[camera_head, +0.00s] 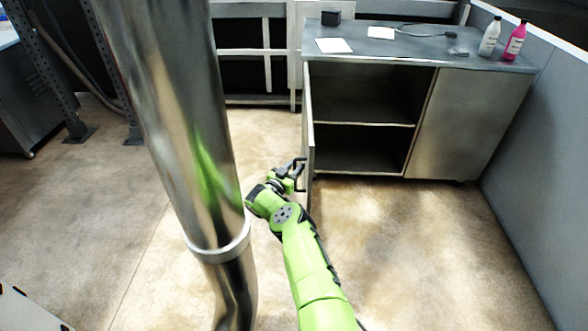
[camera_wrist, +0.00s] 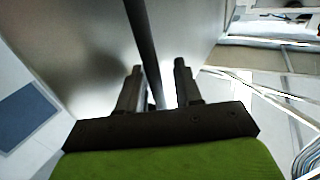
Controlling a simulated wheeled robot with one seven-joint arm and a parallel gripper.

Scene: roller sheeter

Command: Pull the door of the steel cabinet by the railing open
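The steel cabinet (camera_head: 465,125) stands at the back right. Its left door (camera_head: 308,135) is swung out towards me, roughly square to the front, and shows nearly edge-on. The left compartment is exposed, with one shelf (camera_head: 365,122). The right door is closed. My gripper (camera_head: 297,172) is at the outer side of the open door, by its dark handle (camera_head: 301,162). In the wrist view, the handle bar (camera_wrist: 143,40) passes between the two fingers (camera_wrist: 157,75). The fingers are apart, with a clear gap on the bar's right side. The bar lies nearer the left finger.
A shiny steel column (camera_head: 175,120) blocks part of the head view on the left. A grey partition (camera_head: 545,150) stands right of the cabinet. White and pink bottles (camera_head: 515,40) stand on the cabinet top. The floor (camera_head: 420,240) before the cabinet is clear.

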